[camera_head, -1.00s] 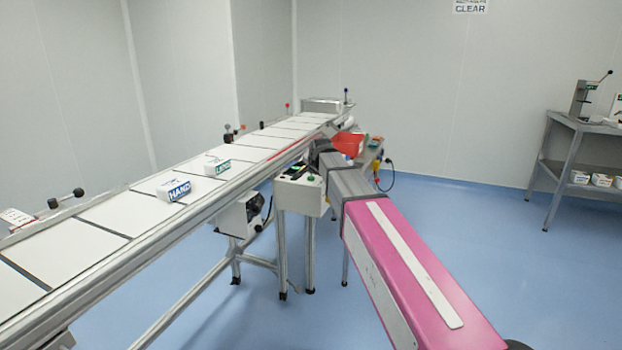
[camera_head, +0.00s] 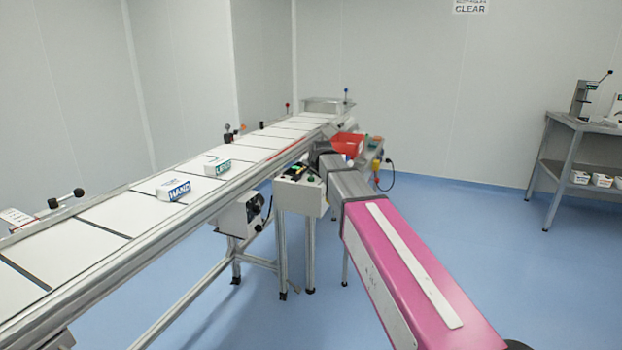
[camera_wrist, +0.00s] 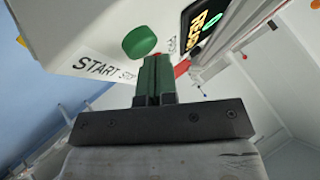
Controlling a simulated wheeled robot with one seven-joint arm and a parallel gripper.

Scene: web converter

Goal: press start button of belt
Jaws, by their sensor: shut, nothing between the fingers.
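The control box (camera_head: 300,192) stands beside the belt, with a small lit display (camera_head: 298,171) on its top. In the wrist view, the round green start button (camera_wrist: 139,42) is close above and slightly left of my fingertips, near the printed START label (camera_wrist: 92,66). The button stands proud of the white panel; I cannot tell that the fingers touch it. My gripper (camera_wrist: 155,60) is shut and empty, its green fingers together and pointing towards the panel. A patch of red (camera_wrist: 182,68) shows right of the fingers, partly hidden. The display (camera_wrist: 206,22) reads READY.
The long belt (camera_head: 105,214) runs from lower left to the back. A HAND box (camera_head: 173,189) and another small white box (camera_head: 217,167) lie on it. A red bin (camera_head: 347,144) is behind my arm. A grey shelf table (camera_head: 560,166) stands at right, with open blue floor between.

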